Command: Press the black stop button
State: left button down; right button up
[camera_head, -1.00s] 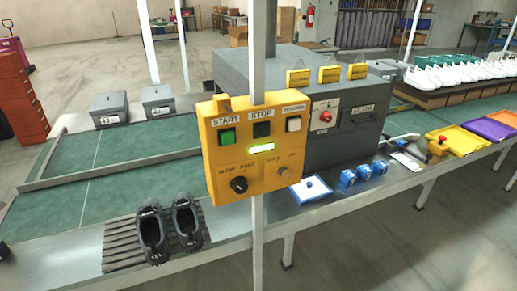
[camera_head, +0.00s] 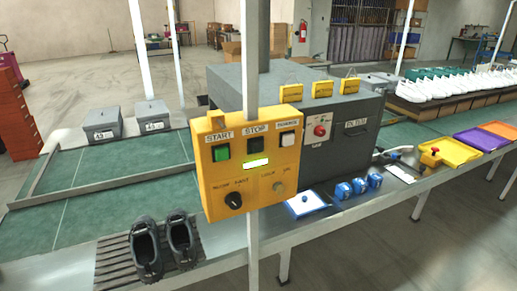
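The black stop button (camera_head: 254,144) sits under the STOP label on the yellow control box (camera_head: 222,188), between a green start button (camera_head: 221,153) and a white button (camera_head: 287,139). A lit green display (camera_head: 256,163) is below it, with a black knob (camera_head: 233,201) and a smaller knob (camera_head: 279,187) lower down. The box is fixed to a grey post (camera_head: 252,240) in the middle of the head view. Nothing covers the button. Neither gripper shows in the view.
Behind the box are a grey machine (camera_head: 345,150) and a green conveyor (camera_head: 100,180). Dark shoes (camera_head: 147,250) stand on a slatted rack at the front left. Open floor lies at front right.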

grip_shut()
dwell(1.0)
